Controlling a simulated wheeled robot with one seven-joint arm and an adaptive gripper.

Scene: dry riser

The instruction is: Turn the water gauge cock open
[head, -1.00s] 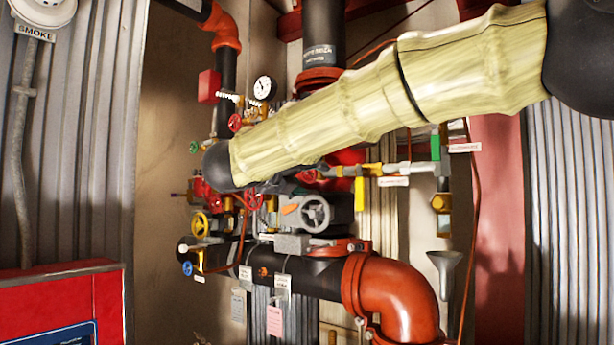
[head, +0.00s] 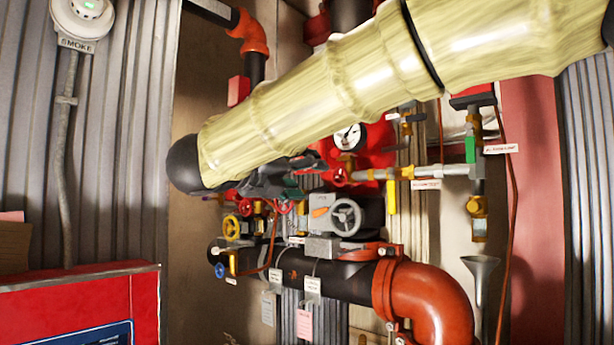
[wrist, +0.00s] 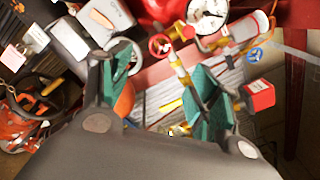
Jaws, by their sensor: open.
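My gripper (wrist: 158,68) is open in the wrist view, its two green-padded fingers apart with nothing held between them. Behind the gap are a small red handwheel (wrist: 160,45) and a yellow-and-silver pipe. A white-faced gauge (wrist: 207,15) is just beyond the right finger. In the head view my gripper (head: 300,172) is partly hidden under my arm, left of the pipework. The gauge (head: 349,137) and a red handwheel (head: 340,176) are to its right. A yellow lever (head: 391,197) hangs down farther right. The labels are too small to read, so I cannot tell which handle is the water gauge cock.
A large orange elbow (head: 430,300) is at lower right. A red cabinet (head: 60,300) is at lower left. In the wrist view a red box (wrist: 258,95) is close to the right finger.

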